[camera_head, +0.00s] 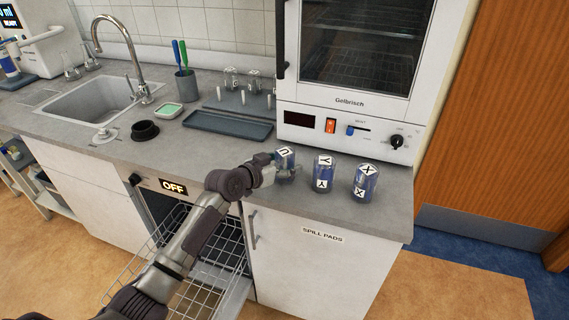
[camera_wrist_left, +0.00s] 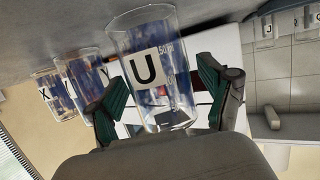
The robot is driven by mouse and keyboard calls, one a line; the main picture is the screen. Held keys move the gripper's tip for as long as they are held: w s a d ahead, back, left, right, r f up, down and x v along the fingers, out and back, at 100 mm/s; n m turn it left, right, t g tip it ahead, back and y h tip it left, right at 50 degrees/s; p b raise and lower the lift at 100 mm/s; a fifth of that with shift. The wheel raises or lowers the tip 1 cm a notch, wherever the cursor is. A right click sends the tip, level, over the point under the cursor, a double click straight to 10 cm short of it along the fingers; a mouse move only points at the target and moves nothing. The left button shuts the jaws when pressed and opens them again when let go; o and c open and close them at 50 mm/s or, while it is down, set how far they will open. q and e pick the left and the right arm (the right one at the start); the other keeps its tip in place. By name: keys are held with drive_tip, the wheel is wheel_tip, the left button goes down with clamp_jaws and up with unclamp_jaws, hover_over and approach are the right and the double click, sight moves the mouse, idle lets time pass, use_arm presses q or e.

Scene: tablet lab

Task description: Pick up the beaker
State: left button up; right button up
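The beaker marked U (camera_head: 286,160) stands on the grey counter, leftmost of three clear blue-tinted beakers with white letter labels. It fills the middle of the left wrist view (camera_wrist_left: 146,68), its U label facing the camera. My left gripper (camera_head: 277,169) is at the U beaker, low over the counter's front edge. In the wrist view its two green-padded fingers (camera_wrist_left: 160,92) are spread, one on each side of the beaker. A narrow gap shows at the right finger; contact at the left finger cannot be told. My right gripper is out of view.
The Y beaker (camera_head: 323,175) and the X beaker (camera_head: 365,182) stand just right of the U beaker. A white oven (camera_head: 350,105) stands behind them. A grey tray (camera_head: 228,125) lies to the left. An open wire rack (camera_head: 200,265) sticks out below my left arm.

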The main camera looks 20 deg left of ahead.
use_arm(q)
drive_tip(key=c, duration=0.9)
drive_tip(key=shift+r, duration=0.1)
